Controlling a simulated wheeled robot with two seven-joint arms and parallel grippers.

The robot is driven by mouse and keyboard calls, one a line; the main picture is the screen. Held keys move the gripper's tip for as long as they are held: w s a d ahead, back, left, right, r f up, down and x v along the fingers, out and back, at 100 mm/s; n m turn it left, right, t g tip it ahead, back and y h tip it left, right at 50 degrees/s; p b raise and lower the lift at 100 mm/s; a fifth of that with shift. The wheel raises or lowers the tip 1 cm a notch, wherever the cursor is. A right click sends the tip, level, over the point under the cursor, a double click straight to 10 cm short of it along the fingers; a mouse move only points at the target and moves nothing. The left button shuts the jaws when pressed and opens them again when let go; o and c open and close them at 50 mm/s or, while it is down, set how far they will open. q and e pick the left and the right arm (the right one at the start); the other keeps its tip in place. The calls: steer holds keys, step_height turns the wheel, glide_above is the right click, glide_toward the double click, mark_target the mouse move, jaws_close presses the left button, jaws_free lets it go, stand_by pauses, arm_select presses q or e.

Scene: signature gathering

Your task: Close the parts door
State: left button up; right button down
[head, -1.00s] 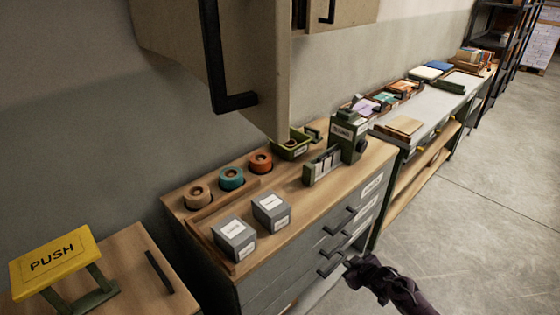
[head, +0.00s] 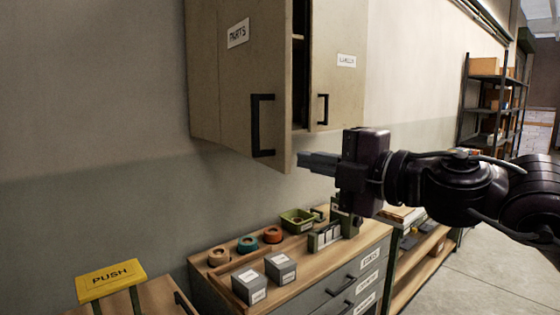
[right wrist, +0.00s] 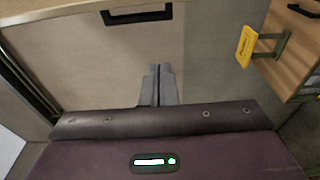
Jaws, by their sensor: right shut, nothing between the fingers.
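The parts door (head: 232,90) is a beige cabinet door with a "PARTS" label and a black handle (head: 263,125). It stands ajar, with a dark gap and a shelf edge showing between it and the labels door (head: 338,75). My right gripper (head: 301,160) is shut and empty. Its fingertips are at the lower free edge of the parts door; I cannot tell whether they touch it. In the right wrist view, the shut fingers (right wrist: 157,72) point over a beige panel (right wrist: 100,60) with a black handle (right wrist: 137,16). My left gripper is not in view.
Below the cabinet is a wooden-topped drawer unit (head: 235,268) with tape rolls (head: 247,244), grey boxes (head: 280,268) and a green bin (head: 297,221). A yellow PUSH sign (head: 110,280) stands at lower left. A dark shelf rack (head: 490,110) stands far right.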

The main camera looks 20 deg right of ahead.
mark_target(285, 151)
steer(key=p+x, duration=0.2)
steer(key=x, duration=0.1)
steer(key=d+p+x, duration=0.1)
steer(key=p+x, duration=0.2)
steer(key=x, duration=0.1)
steer(key=w+d+p+x, duration=0.1)
steer(key=p+x, duration=0.1)
steer(key=x, duration=0.1)
steer(key=shift+w+f, duration=0.25)
steer(key=shift+w, duration=0.15)
steer(key=shift+d+p, duration=0.35)
steer(key=shift+d, duration=0.5)
steer(key=shift+s+d+r, duration=0.1)
steer(key=shift+d, duration=0.3)
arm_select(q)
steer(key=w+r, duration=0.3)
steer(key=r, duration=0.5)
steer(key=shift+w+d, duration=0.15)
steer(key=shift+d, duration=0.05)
arm_select(e)
steer(key=shift+a, duration=0.1)
